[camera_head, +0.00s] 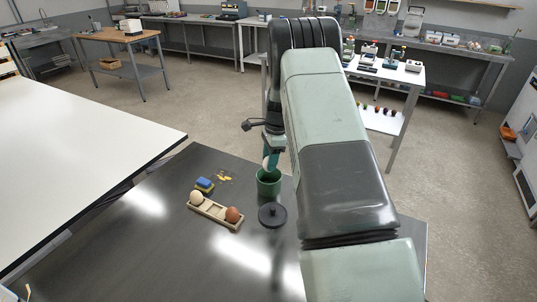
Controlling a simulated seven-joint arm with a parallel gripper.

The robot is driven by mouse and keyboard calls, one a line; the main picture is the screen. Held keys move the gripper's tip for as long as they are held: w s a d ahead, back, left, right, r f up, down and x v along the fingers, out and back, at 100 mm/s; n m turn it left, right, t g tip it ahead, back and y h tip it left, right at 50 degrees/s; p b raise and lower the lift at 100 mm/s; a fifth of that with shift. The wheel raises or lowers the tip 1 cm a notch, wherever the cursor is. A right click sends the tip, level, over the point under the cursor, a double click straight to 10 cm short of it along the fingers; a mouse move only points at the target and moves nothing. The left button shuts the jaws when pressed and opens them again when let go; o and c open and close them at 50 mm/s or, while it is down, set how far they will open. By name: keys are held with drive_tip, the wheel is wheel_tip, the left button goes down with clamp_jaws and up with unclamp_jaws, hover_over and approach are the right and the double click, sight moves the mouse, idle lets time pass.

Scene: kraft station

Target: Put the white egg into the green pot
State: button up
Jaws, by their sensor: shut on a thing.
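The green pot (268,186) stands upright and open on the dark table, left of my arm. My gripper (271,161) points down just above the pot's mouth. It is shut on a white egg (266,163), which shows partly between the teal fingers over the pot's rim. The inside of the pot is mostly hidden by the gripper. A wooden egg holder (214,210) lies to the left in front of the pot. It carries a cream egg (196,198) at its left end and a brown egg (233,214) at its right end.
A dark round lid (272,214) with a knob lies in front of the pot. A blue and yellow sponge (204,185) and small yellow pieces (224,177) lie behind the holder. The table's (150,235) front left is clear. A white table (70,150) stands on the left.

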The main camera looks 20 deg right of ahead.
drive_tip(key=shift+f, duration=1.8)
drive_tip(key=o, duration=0.9)
drive_tip(key=shift+r, duration=6.2)
